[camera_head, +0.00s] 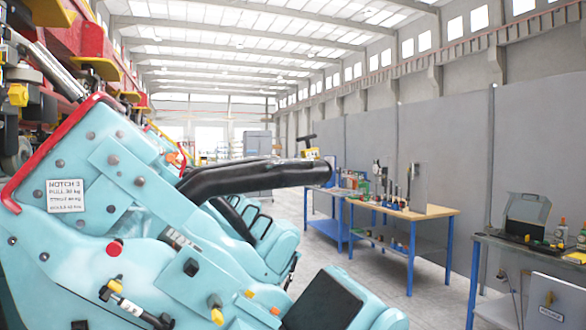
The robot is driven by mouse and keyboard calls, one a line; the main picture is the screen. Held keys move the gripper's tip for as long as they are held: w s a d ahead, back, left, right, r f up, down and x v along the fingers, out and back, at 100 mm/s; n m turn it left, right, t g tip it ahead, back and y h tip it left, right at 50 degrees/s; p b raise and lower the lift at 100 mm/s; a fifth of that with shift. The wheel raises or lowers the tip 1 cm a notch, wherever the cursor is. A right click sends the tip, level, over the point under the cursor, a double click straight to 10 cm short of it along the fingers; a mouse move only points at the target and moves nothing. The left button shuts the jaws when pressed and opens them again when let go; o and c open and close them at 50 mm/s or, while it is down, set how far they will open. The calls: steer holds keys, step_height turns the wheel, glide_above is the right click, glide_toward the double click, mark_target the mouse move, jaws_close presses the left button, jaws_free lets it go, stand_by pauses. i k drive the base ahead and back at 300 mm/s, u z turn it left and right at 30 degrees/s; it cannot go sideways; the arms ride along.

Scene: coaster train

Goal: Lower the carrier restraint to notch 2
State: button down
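The light-blue coaster carrier (130,170) fills the left side of the head view, with bolted panels. A thick black padded bar (250,178), seemingly the restraint, reaches right from it and lies nearly level, above the seat. A white label (66,195) on the carrier's side reads "NOTCH 3" and "PULL", with smaller lines that are hard to read. A small black T-shaped handle with a yellow part (308,150) shows just above the bar's far end; I cannot tell what it is fixed to. My gripper is not in view.
Another blue seat (275,240) stands behind the near one. A wooden-topped workbench (405,209) with tools stands at the right. A grey bench (545,252) with an open case (527,215) is nearer. Grey floor (335,262) lies clear between carrier and benches.

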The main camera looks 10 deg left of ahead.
mark_target(251, 174)
steer(key=z, duration=0.15)
steer(key=k, duration=0.4)
steer(key=u, duration=1.25)
steer(key=i, duration=0.7)
steer(key=u, duration=0.4)
